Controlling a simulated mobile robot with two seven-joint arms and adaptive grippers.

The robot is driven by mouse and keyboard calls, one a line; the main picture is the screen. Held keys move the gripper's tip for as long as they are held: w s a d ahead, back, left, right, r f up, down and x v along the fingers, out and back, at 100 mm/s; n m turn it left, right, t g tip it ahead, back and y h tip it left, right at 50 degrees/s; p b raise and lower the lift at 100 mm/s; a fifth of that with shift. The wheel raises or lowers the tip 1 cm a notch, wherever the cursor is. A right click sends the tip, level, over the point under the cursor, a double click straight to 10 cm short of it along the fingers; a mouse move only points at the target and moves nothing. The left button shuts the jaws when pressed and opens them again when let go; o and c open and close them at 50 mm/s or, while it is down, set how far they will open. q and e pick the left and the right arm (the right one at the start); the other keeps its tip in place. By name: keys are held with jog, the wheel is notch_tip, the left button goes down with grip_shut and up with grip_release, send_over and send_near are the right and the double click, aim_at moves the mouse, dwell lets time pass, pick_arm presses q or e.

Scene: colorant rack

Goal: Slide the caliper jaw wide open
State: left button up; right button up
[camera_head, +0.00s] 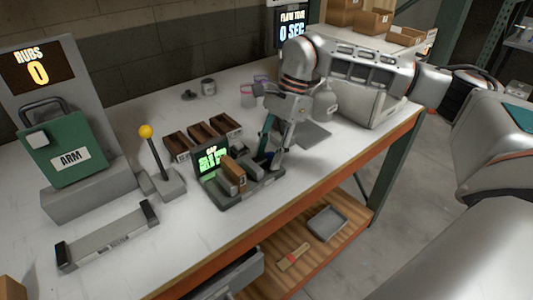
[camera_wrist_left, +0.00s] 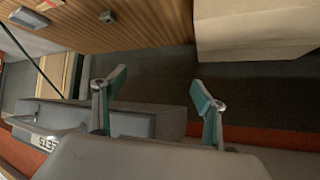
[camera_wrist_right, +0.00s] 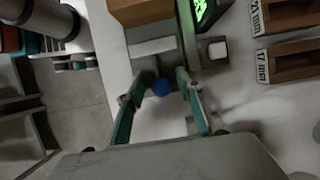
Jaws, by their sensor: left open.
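The caliper (camera_head: 268,181) stands near the front edge of the white bench, with a lit green display (camera_head: 212,159) at its left end. A brown block (camera_head: 232,174) sits in it. Its blue knob (camera_wrist_right: 161,87) shows in the right wrist view. My right gripper (camera_head: 272,158) reaches down at the caliper's right end. In the right wrist view its fingers (camera_wrist_right: 160,84) are apart, one on each side of the knob, with gaps visible. My left gripper (camera_wrist_left: 158,84) is open and empty in the left wrist view, away from the caliper; the head view does not show it.
Open brown bins (camera_head: 202,135) lie behind the caliper; two are marked 17 mm and 21 mm. A yellow-knobbed lever (camera_head: 156,158) and a green ARM box (camera_head: 70,150) stand left. A grey bar fixture (camera_head: 110,235) lies in front of them. Jars (camera_head: 208,86) stand farther back.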

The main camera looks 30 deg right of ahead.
jog(key=shift+r, duration=0.15)
jog(key=v, duration=1.1)
jog(key=shift+d+r, duration=0.2)
jog(key=shift+r, duration=0.1)
jog(key=shift+s, duration=0.1)
